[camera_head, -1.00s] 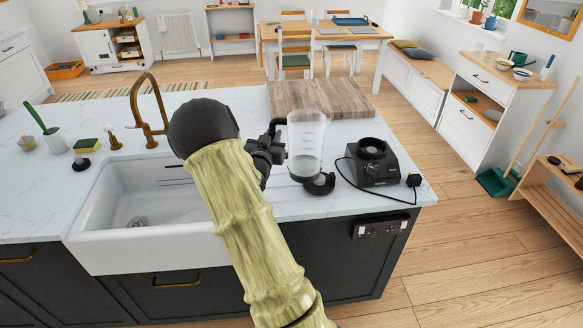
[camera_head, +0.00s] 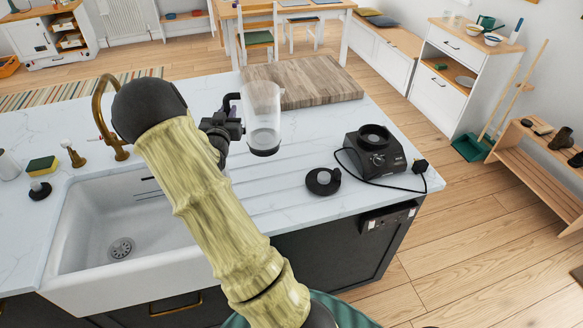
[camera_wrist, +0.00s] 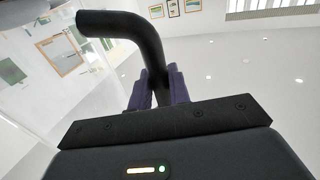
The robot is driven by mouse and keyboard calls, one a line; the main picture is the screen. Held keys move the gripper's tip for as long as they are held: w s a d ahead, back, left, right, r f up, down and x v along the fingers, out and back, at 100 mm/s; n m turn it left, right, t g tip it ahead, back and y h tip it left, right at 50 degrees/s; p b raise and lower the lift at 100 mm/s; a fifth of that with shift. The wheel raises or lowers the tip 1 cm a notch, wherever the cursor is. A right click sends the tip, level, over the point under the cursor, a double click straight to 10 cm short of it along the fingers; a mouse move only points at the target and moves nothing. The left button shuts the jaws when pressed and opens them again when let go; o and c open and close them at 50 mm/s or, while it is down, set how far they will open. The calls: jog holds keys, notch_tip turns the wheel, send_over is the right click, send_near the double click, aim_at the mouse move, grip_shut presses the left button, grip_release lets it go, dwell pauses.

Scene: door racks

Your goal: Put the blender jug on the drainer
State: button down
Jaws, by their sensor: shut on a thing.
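The blender jug (camera_head: 262,112) is a clear, tapered jug with a dark base and a dark handle. In the head view it is upright and appears raised over the grooved drainer (camera_head: 262,187) cut into the white worktop. My gripper (camera_head: 234,118) is shut on the jug's handle, to the left of the jug. In the wrist view the black bent handle (camera_wrist: 148,50) stands between the two purple finger pads. The jug's clear wall shows faintly at the left of that view. Whether the base touches the worktop is hard to tell.
A black round lid (camera_head: 323,181) lies on the worktop right of the drainer. The blender base (camera_head: 374,152) and its cable stand further right. A wooden board (camera_head: 305,82) lies behind. The white sink (camera_head: 120,215) and brass tap (camera_head: 104,120) are at left.

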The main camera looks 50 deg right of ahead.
jog(key=shift+s+r, duration=0.1)
jog(key=shift+r, duration=0.05)
jog(key=shift+f+p, duration=0.75)
jog(key=shift+f, duration=2.3)
jog(key=shift+f+p, duration=0.55)
jog(key=shift+f, duration=1.45)
jog(key=shift+f, duration=0.15)
jog(key=c, duration=1.3)
grip_release()
